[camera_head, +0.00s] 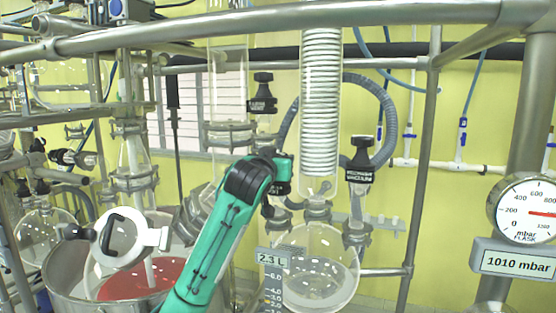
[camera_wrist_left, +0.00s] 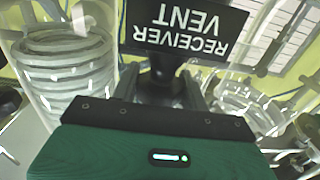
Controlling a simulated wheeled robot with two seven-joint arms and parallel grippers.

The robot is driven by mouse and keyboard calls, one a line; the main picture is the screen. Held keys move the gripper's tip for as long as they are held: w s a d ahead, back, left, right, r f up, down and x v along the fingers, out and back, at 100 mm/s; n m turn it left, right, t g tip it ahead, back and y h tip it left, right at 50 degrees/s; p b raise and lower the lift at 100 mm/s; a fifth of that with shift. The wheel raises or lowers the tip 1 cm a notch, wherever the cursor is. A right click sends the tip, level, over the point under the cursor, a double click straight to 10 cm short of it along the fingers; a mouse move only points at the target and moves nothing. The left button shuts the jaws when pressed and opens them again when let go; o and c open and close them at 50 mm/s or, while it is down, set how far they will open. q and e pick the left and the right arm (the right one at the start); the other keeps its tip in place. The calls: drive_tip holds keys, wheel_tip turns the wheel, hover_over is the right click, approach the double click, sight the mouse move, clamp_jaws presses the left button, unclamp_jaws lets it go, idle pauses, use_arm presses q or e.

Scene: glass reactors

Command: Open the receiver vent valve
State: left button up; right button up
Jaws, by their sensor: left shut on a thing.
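The receiver vent valve has a black handle and a black plate that reads RECEIVER VENT (camera_wrist_left: 190,30), upside down in the left wrist view. In the head view my left gripper (camera_head: 284,168) reaches it on a green arm, and a dark part of the valve (camera_head: 281,188) shows just below the jaws. In the left wrist view my left gripper (camera_wrist_left: 165,95) is shut on the valve's black handle; the jaws hide part of it. The round glass receiver (camera_head: 320,275) stands below, marked 2.3 L, with clear liquid. My right gripper is not in view.
Another black vent valve (camera_head: 263,95) is above my gripper. A vacuum valve (camera_head: 360,172) stands to the right. The glass coil condenser (camera_head: 321,100) rises close beside the gripper. Metal rails (camera_head: 290,20) frame the space. A display (camera_head: 515,262) reads 1010 mbar.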

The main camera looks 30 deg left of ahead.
use_arm(q)
drive_tip(key=shift+f, duration=0.1)
drive_tip(key=o, duration=0.7)
drive_tip(key=shift+s, duration=0.1)
drive_tip(key=shift+s+d, duration=0.1)
drive_tip(key=shift+s, duration=0.15)
drive_tip(key=b+v, duration=0.5)
drive_tip(key=v, duration=0.8)
drive_tip(key=shift+s, duration=0.15)
